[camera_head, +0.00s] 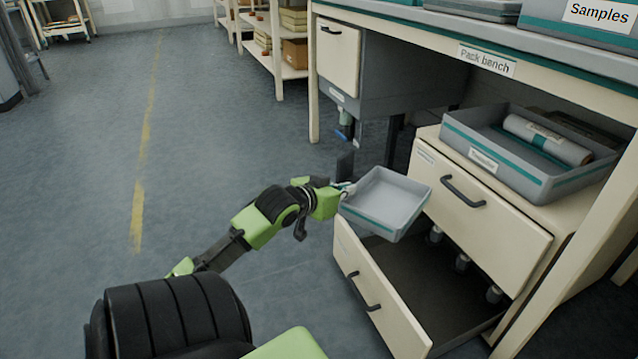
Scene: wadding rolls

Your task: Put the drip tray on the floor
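The drip tray (388,200) is a shallow, light grey square tray with a teal stripe on its side. It is in the air above the open lower drawer (385,300), near the front of the closed upper drawer, and looks slightly tilted. My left gripper (345,190) is at the tray's left edge and appears shut on it; the fingertips are small and partly hidden there. The floor (230,110) is grey-blue and open to the left. My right gripper is not in view.
A labelled bin (500,150) with a white roll sits on the drawer unit. The pack bench (440,40) overhangs it. Shelving (275,40) stands behind. A yellow line (140,200) crosses clear floor.

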